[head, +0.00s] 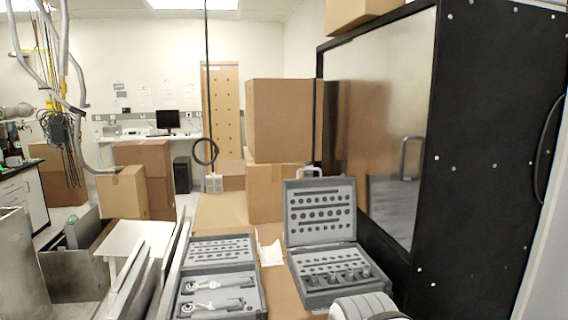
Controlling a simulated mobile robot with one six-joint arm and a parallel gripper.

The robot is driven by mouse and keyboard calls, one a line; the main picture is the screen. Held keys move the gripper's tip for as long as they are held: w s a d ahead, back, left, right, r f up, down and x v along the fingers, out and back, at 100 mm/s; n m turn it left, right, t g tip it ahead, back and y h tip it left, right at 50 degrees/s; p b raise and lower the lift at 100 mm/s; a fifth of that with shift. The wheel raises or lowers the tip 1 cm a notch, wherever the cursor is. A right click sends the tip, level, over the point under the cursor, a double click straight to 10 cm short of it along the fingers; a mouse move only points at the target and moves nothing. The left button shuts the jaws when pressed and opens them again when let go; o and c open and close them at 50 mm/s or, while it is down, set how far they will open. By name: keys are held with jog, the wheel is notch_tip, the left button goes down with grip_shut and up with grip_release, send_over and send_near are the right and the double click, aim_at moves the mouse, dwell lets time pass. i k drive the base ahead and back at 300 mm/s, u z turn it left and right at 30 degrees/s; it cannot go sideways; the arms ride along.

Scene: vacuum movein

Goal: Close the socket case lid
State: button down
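The grey socket case (312,292) stands open on a brown cardboard surface at the lower centre right. Its lid (320,213) is up, nearly upright at the back, with rows of dark holes on its inner face. Several dark sockets sit in the front row of the base. A light handle-like loop shows above the lid's top edge. A rounded white and grey part of my arm rises from the bottom edge, in front of the case and close to its front right corner. My gripper's fingers are not in view.
A second open grey case (222,310) with ratchets lies to the left, its lid (222,247) tilted back. A black cabinet (478,150) stands close on the right. Cardboard boxes (280,120) are stacked behind. Metal panels lean at the left.

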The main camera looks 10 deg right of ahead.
aim_at(320, 211)
jog(key=u, duration=0.05)
jog(key=i, duration=1)
